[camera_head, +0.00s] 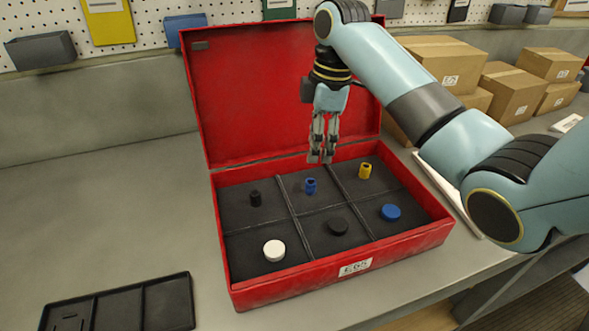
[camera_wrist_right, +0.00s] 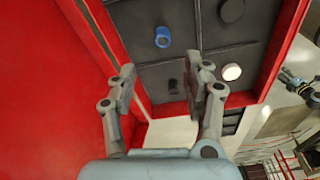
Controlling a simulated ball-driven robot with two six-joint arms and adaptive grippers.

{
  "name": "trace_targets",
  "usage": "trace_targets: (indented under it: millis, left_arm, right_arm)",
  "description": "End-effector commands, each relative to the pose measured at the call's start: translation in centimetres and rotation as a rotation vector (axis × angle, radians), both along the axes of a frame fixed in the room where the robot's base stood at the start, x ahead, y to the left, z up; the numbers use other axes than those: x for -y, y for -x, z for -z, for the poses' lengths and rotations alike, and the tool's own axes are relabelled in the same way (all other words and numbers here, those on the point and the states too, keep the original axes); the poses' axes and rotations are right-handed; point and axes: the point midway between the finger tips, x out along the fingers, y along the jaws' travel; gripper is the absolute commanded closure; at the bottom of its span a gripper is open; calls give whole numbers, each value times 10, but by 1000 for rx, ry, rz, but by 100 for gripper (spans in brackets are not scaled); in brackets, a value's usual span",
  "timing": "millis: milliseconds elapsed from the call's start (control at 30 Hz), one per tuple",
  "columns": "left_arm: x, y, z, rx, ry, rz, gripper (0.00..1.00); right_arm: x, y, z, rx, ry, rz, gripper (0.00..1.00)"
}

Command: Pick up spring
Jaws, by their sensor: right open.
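The red toolbox (camera_head: 262,297) is open, with a dark interior divided into compartments. No part is clearly a coil, so I cannot tell which is the spring. The back row holds a small black cylinder (camera_head: 255,198), a blue cylinder (camera_head: 310,186) and a yellow cylinder (camera_head: 365,170). The front row holds a white disc (camera_head: 274,250), a black disc (camera_head: 338,226) and a blue disc (camera_head: 390,212). My right gripper (camera_head: 322,158) is empty above the box's back side, pointing down. In the wrist view its fingers are apart, with the black cylinder (camera_wrist_right: 173,87) below between them.
The raised red lid (camera_head: 270,90) stands close behind my right gripper. A black divided tray (camera_head: 120,308) lies on the grey table at front left. Cardboard boxes (camera_head: 440,62) are stacked at back right.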

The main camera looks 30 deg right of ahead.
Motion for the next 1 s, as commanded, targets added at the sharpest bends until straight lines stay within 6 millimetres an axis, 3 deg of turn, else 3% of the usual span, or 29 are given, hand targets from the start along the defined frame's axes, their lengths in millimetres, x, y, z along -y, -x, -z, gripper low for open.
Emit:
trace_targets:
  millis: [133,300,433,567,800,1000]
  left_arm:
    - [0,-2,-2,2,0,0,60]
    - [0,37,-3,-53,0,-2,60]
    - [-1,53,-4,-76,-1,-3,60]
    - [0,46,-9,-65,-1,-2,60]
    - [0,11,-19,-13,0,0,60]
    - [0,18,-18,-24,0,-1,60]
  right_arm:
    - [-1,-1,12,-8,-5,-11,50]
    - [-5,-3,40,-7,-4,-11,50]
    - [-5,-3,53,-4,-2,-11,50]
    - [-7,-2,65,-7,-3,-11,50]
    - [-10,-2,100,-5,-3,-11,50]
    - [-11,-2,107,-2,-2,-10,50]
